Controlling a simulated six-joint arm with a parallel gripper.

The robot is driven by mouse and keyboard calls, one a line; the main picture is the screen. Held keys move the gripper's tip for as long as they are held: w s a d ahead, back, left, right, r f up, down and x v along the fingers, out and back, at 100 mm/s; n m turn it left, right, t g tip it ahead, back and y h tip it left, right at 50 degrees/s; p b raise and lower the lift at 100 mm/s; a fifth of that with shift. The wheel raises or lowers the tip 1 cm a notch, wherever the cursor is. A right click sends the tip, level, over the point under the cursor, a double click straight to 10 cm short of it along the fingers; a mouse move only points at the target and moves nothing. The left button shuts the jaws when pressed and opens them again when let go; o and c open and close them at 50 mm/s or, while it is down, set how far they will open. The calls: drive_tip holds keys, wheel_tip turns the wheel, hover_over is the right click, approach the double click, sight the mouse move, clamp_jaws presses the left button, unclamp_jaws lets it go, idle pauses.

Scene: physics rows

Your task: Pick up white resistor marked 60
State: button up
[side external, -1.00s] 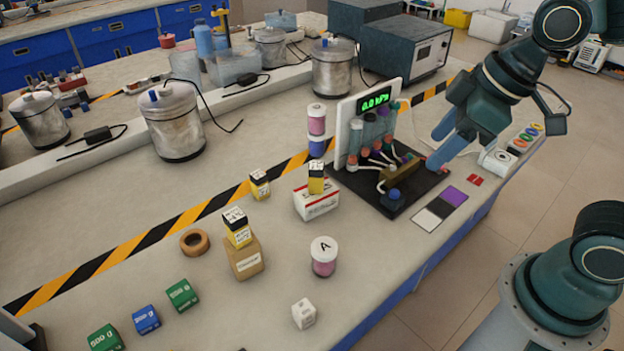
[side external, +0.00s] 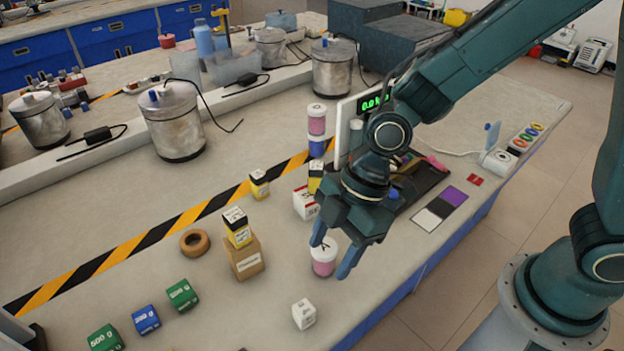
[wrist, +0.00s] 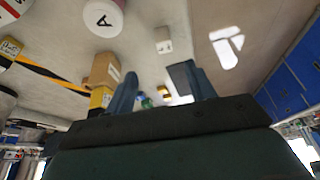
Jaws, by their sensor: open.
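A small white block (side external: 304,314) stands on the near part of the bench, close to its front edge. It has dark marks on its side that are too small to read, so I cannot confirm a 60. It also shows in the wrist view (wrist: 163,40), ahead of the fingers and apart from them. My gripper (side external: 336,248) is open and empty, with blue fingertips, and points down above the bench. In the side view its fingers overlap the pink jar with the white lid marked A (side external: 323,262). In the wrist view the open fingers (wrist: 158,82) show no object held.
A brown cardboard box (side external: 246,262) with a yellow-black block (side external: 236,232) on it stands left of my gripper. Green and blue weights (side external: 146,319) stand at the front left. A white box (side external: 305,203) is partly hidden behind my gripper. Bench around the white block is clear.

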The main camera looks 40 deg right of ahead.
sight(306, 306)
drive_tip(key=shift+s+a+f, duration=0.1)
drive_tip(key=shift+a+f, duration=0.3)
drive_tip(key=shift+f, duration=0.15)
drive_tip(key=shift+s+x, duration=0.2)
drive_tip(key=shift+x, duration=3.9)
drive_tip(key=shift+w+a+f, duration=0.1)
drive_tip(key=shift+w, duration=0.05)
drive_tip(key=shift+x, duration=2.5)
drive_tip(key=c, duration=1.1)
